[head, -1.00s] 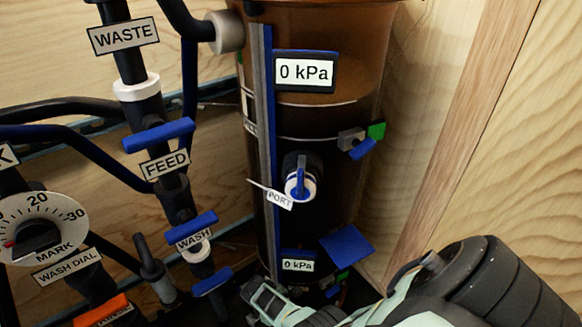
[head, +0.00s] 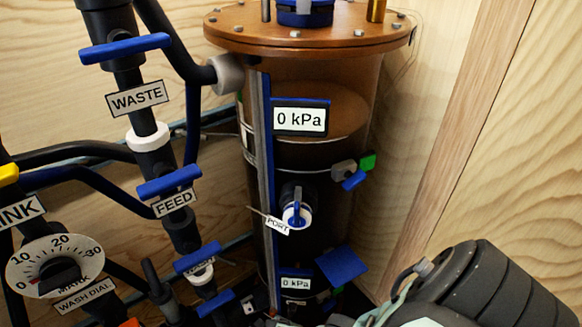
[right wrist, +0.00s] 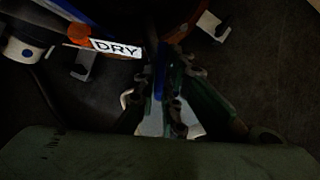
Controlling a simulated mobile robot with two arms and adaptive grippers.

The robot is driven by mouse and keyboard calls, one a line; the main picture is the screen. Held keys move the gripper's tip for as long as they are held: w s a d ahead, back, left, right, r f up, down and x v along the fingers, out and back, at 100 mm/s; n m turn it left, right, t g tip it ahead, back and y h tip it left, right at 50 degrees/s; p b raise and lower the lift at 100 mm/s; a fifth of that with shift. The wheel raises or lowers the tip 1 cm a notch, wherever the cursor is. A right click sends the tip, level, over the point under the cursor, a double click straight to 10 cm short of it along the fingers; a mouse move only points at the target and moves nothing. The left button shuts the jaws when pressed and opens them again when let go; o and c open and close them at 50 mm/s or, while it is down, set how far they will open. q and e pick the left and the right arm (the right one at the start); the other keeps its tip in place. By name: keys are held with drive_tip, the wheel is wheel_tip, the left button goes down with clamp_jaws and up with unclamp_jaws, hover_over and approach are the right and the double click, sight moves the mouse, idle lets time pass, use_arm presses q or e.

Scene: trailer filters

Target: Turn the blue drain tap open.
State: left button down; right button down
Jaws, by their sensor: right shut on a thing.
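In the right wrist view, a narrow blue piece (right wrist: 158,84), which looks like the drain tap's handle, stands between the dark fingers of my right gripper (right wrist: 165,90). The gripper is shut on it. The picture is dark, so how far the tap is turned cannot be told. A "DRY" label (right wrist: 116,48) is just to the left of the fingers. In the head view, my right arm comes in at the bottom right, and its gripper is below the frame edge. The filter vessel (head: 310,155) stands in the middle. My left gripper is not in view.
Pipes with blue WASTE (head: 125,48), FEED (head: 168,181) and WASH (head: 197,257) levers stand to the left. A wash dial (head: 55,265) is at lower left. A port valve (head: 296,213) and a blue plate (head: 342,265) project from the vessel. A plywood wall closes the right.

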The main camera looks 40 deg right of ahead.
drive_tip(key=n, duration=0.1)
drive_tip(key=n+t+p, duration=0.1)
drive_tip(key=n, duration=0.1)
drive_tip(key=shift+s+y, duration=0.25)
drive_tip(key=shift+y, duration=0.05)
use_arm(q)
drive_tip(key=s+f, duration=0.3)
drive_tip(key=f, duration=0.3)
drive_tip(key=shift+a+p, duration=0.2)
drive_tip(key=shift+p, duration=0.1)
use_arm(e)
drive_tip(key=shift+s+n+t, duration=0.1)
drive_tip(key=shift+n+t, duration=0.2)
drive_tip(key=shift+n, duration=0.6)
drive_tip(key=c, duration=1.8)
unclamp_jaws()
drive_tip(key=shift+d, duration=0.1)
drive_tip(key=shift+c, duration=0.2)
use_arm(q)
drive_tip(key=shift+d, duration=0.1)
use_arm(e)
drive_tip(key=shift+r, duration=0.1)
